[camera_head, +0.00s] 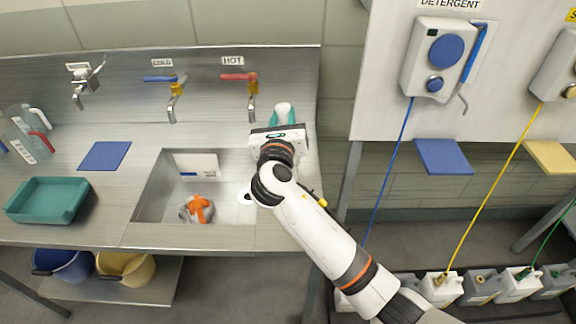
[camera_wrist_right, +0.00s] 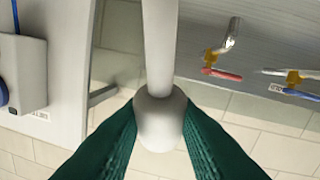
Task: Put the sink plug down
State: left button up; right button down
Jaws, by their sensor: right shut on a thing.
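My right gripper (camera_head: 283,118) is over the back right of the counter, beyond the sink and near the hot tap. Its green fingers are closed around a pale grey-white rounded piece, which I take to be the sink plug (camera_head: 283,109). In the right wrist view the fingers (camera_wrist_right: 160,135) press on both sides of its rounded end (camera_wrist_right: 159,118), and a long pale stem runs from it to the top edge. Whether the plug touches anything is not clear. My left gripper is not in view.
The steel sink (camera_head: 150,190) holds a grey object with orange straps (camera_head: 198,209). A white ring with a dark centre (camera_head: 246,198) shows near its right side. The hot tap (camera_head: 250,90) and cold tap (camera_head: 173,95) stand behind. A blue mat (camera_head: 105,156) and green tray (camera_head: 48,200) lie left.

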notch_tip(320, 180, down, 8)
jog(key=shift+f, duration=0.25)
jog(key=shift+d, duration=0.1)
